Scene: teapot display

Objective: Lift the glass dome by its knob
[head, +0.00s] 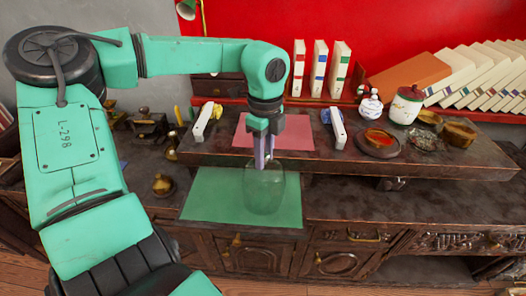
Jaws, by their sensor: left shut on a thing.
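The glass dome (263,190) is a clear, faint bell shape in the middle of the head view, seen against the green mat (205,195). My left gripper (263,155) points down right above it and is shut on the dome's top, where the knob is; the fingers hide the knob itself. I cannot tell whether the dome's lower rim touches the mat or hangs above it. A pink mat (298,132) lies on the raised shelf behind. My right gripper is not in view.
Two pale, upright objects (338,128) flank the pink mat. A dark plate with a red-orange top (382,140), a white jar (405,105) and wooden bowls (459,134) stand to the right. Books (342,69) line the back. The dark counter (400,200) right of the green mat is clear.

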